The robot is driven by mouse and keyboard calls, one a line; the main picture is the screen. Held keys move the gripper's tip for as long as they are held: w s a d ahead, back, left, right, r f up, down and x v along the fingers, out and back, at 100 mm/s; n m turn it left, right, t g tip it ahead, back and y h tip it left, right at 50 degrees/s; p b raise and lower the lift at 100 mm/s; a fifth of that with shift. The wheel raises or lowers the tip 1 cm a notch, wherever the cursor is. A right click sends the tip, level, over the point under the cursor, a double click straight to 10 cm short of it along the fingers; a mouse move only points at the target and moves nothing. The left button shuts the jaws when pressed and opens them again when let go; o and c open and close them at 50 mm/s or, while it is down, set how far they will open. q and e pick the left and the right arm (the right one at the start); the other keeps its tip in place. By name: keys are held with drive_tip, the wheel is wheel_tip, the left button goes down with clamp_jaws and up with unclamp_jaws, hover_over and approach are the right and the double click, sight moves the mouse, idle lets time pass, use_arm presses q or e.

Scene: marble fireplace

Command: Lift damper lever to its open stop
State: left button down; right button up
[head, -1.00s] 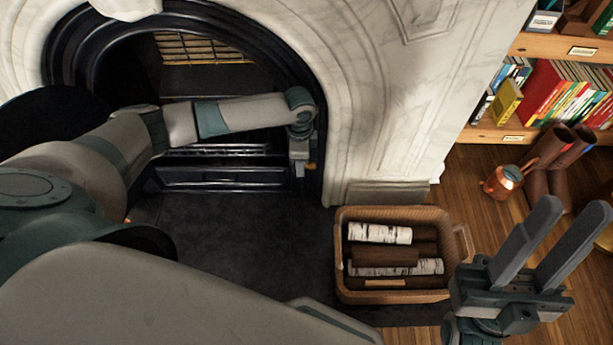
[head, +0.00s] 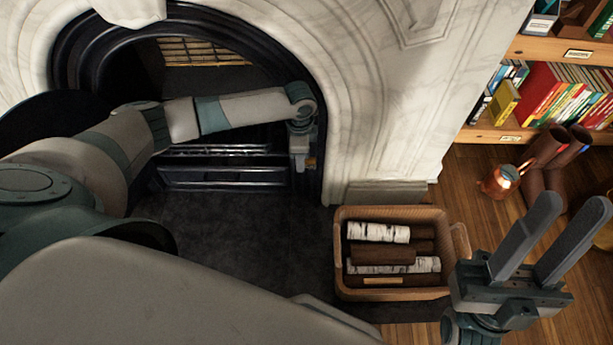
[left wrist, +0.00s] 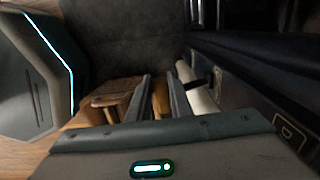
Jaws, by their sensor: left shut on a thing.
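My left gripper (head: 301,169) is at the right side of the black fireplace opening, low beside the marble surround, and points down in the head view. In the left wrist view its two fingers (left wrist: 160,98) are closed on a narrow orange-brown piece (left wrist: 161,102), which seems to be the damper lever's handle. The rest of the lever cannot be made out. A pale rod with a dark band (left wrist: 203,98) stands just right of the fingers; I cannot tell whether it belongs to the lever. My right gripper (head: 556,230) is open and empty at the lower right.
A wicker basket of logs (head: 347,281) stands right of the hearth. A copper kettle (head: 497,182), brown boots (head: 540,165) and a bookshelf (head: 530,133) are further right. The dark hearth slab (head: 250,240) is clear in front of the grate (head: 225,176).

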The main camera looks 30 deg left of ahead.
use_arm(q)
drive_tip(key=shift+w+r, duration=0.2)
drive_tip(key=shift+r, duration=0.05)
drive_tip(key=shift+w+a+r+p, duration=0.15)
drive_tip(key=shift+r+p, duration=0.2)
drive_tip(key=shift+p, duration=0.05)
drive_tip(key=shift+w+a+r+p, duration=0.1)
drive_tip(key=shift+w+r+p, duration=0.05)
drive_tip(key=shift+r+p, duration=0.2)
drive_tip(key=shift+w+a+r, duration=0.1)
drive_tip(key=shift+w, duration=0.15)
drive_tip(key=shift+c, duration=1.8)
unclamp_jaws()
drive_tip(key=shift+s, duration=0.2)
